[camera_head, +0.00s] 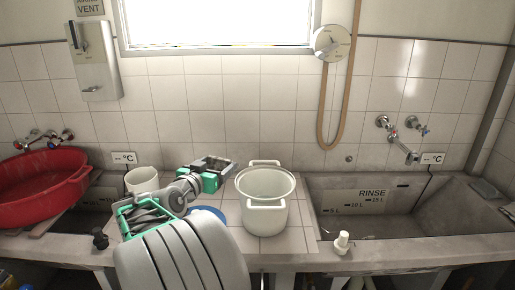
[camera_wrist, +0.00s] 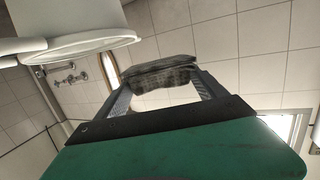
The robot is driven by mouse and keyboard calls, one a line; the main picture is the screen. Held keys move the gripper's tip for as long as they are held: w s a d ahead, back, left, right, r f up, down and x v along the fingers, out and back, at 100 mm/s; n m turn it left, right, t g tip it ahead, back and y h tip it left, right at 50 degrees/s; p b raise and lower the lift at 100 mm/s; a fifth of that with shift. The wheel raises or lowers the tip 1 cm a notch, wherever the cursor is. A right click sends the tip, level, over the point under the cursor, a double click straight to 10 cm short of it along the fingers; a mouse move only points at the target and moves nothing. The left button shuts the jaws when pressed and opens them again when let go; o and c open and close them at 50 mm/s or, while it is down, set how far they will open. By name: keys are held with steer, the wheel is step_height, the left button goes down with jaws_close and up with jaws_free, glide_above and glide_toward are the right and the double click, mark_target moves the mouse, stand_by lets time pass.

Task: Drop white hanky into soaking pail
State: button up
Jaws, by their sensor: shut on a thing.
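The white two-handled pail (camera_head: 266,216) stands upright on the tiled counter between the two basins. Its rim also shows at the upper left of the wrist view (camera_wrist: 85,46). My gripper (camera_head: 214,163) is left of the pail and behind it, raised near the back wall. In the wrist view my gripper (camera_wrist: 162,82) is shut on a folded cloth (camera_wrist: 160,72), apparently the hanky. There the cloth looks grey with faint checks, not plain white. In the head view it is hardly distinguishable from the fingers. The pail's inside bottom cannot be made out.
A red tub (camera_head: 40,188) sits at the far left. A white container (camera_head: 141,180) and a partly hidden blue item (camera_head: 208,211) are near my arm. The rinse basin (camera_head: 420,247) lies right of the pail, with a white bottle (camera_head: 342,242) on its front edge.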

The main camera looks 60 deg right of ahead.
steer(key=s+d+r+m+g+p, duration=0.1)
steer(key=s+d+m+g, duration=0.3)
steer(key=s+d, duration=0.55)
steer(key=shift+n+g, duration=0.3)
steer(key=shift+n, duration=0.1)
steer(key=f+b, duration=0.1)
steer(key=f, duration=0.2)
steer(key=f+b, duration=0.1)
steer(key=f, duration=0.1)
steer(key=shift+s+a+f+b, duration=0.15)
steer(key=shift+s+f+b, duration=0.15)
steer(key=shift+s+f, duration=0.1)
steer(key=shift+r, duration=0.1)
steer(key=o, duration=1.3)
steer(key=shift+a, duration=0.1)
steer(key=v, duration=0.7)
steer(key=shift+a+b, duration=0.35)
steer(key=shift+b, duration=0.05)
